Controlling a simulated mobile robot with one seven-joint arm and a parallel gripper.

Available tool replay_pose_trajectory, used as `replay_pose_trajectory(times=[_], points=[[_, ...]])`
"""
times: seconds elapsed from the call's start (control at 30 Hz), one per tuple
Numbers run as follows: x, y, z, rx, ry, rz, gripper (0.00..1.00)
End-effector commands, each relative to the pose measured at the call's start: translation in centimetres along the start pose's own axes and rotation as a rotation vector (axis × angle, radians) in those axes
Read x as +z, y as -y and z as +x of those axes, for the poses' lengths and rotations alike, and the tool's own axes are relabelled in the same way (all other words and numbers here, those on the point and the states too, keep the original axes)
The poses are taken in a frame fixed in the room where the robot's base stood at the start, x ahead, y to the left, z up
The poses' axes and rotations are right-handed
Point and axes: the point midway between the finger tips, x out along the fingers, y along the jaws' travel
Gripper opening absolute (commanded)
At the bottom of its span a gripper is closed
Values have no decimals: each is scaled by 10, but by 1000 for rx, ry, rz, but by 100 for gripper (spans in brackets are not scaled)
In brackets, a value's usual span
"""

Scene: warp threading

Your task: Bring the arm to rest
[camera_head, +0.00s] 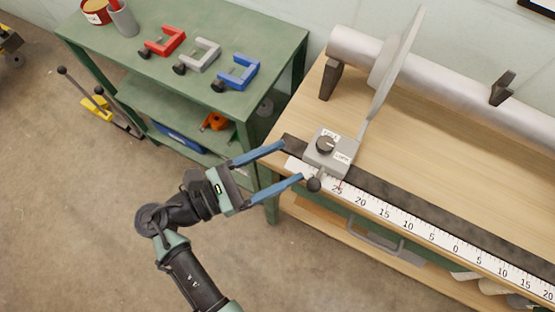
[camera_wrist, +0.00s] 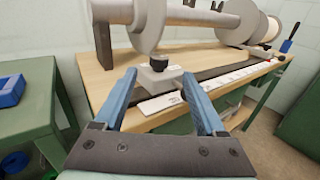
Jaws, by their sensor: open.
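My gripper (camera_head: 292,160) is open, with its two long blue fingers reaching right to the left end of the wooden workbench (camera_head: 292,111). The fingertips lie close to the grey slider box (camera_head: 330,150) with a dark knob, which sits on the dark rail over the ruler scale. Nothing is held between the fingers. In the wrist view my gripper (camera_wrist: 160,100) spreads to either side of the box (camera_wrist: 159,76), with the box beyond the tips. I cannot tell whether a fingertip touches it.
A metal roller (camera_head: 440,85) lies along the back of the bench, with a thin disc (camera_head: 392,65) standing near its left end. A green cart (camera_head: 200,50) at the left carries red, grey and blue clamps. The floor (camera_head: 80,220) near my arm is clear.

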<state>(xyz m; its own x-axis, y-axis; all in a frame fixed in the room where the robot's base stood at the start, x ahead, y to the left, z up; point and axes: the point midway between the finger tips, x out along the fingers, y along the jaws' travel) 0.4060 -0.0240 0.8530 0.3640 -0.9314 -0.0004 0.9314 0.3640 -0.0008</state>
Motion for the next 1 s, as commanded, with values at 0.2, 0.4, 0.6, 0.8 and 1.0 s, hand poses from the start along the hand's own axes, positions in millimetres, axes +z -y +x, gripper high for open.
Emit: replay_pose_trajectory(times=[0.2, 0.4, 0.6, 0.8, 1.0], points=[[0, 0, -3, 1, 0, 0, 73], [0, 0, -2, 1, 0, 0, 73], [0, 0, -2, 1, 0, 0, 73], [13, -36, 17, 46, -154, 269, 73], [91, -128, 44, 194, -536, 1066, 73]])
